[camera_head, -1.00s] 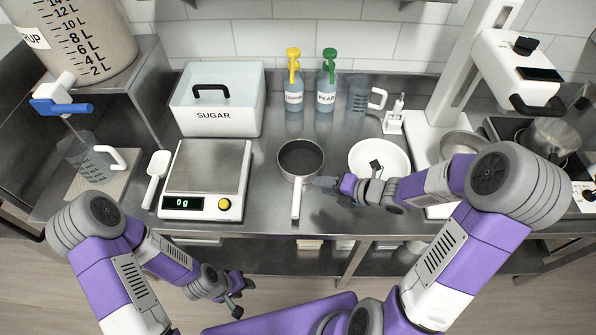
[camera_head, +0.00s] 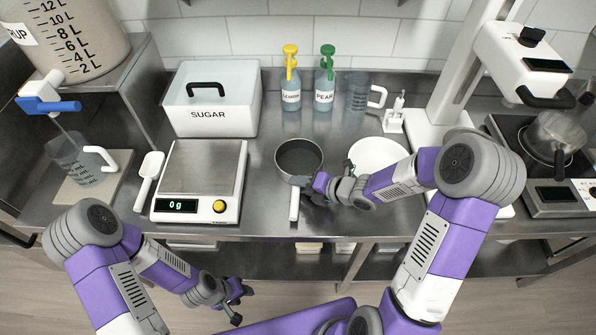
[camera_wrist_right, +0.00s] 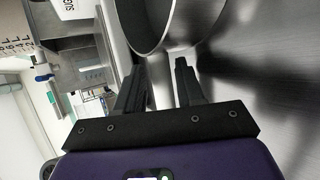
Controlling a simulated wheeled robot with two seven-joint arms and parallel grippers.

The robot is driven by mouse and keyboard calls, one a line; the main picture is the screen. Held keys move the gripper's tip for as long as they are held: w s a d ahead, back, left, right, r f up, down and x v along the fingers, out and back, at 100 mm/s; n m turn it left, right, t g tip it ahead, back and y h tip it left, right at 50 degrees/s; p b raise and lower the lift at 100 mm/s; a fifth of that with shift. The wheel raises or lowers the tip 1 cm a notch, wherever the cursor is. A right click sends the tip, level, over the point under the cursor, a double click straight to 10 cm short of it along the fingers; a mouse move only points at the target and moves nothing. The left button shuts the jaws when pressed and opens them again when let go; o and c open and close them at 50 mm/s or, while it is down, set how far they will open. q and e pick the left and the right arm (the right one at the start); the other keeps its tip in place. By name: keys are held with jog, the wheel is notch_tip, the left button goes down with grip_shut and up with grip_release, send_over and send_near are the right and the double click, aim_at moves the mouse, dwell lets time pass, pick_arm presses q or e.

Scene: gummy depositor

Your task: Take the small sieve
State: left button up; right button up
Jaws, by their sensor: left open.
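The small sieve is a round metal bowl (camera_head: 299,160) with a pale handle (camera_head: 294,204) pointing to the table's front edge. It rests on the steel table, right of the scale. My right gripper (camera_head: 304,186) is at the handle, just below the bowl, and hides part of the handle. In the right wrist view the bowl (camera_wrist_right: 158,28) lies just beyond my two fingers (camera_wrist_right: 160,82), which are spread apart. I cannot tell whether they touch the handle. My left gripper (camera_head: 236,302) is open and empty, low in front of the table.
A scale (camera_head: 200,168) reading 0 g and a white scoop (camera_head: 148,180) stand left. A white bowl (camera_head: 378,150) is close right, partly behind my right arm.

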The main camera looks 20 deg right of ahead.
jog(key=shift+c, duration=0.2)
grip_shut()
notch_tip(320, 180, up, 10)
jog(key=p, duration=0.3)
jog(key=shift+p, duration=0.4)
jog(key=shift+c, duration=2.3)
grip_release()
grip_shut()
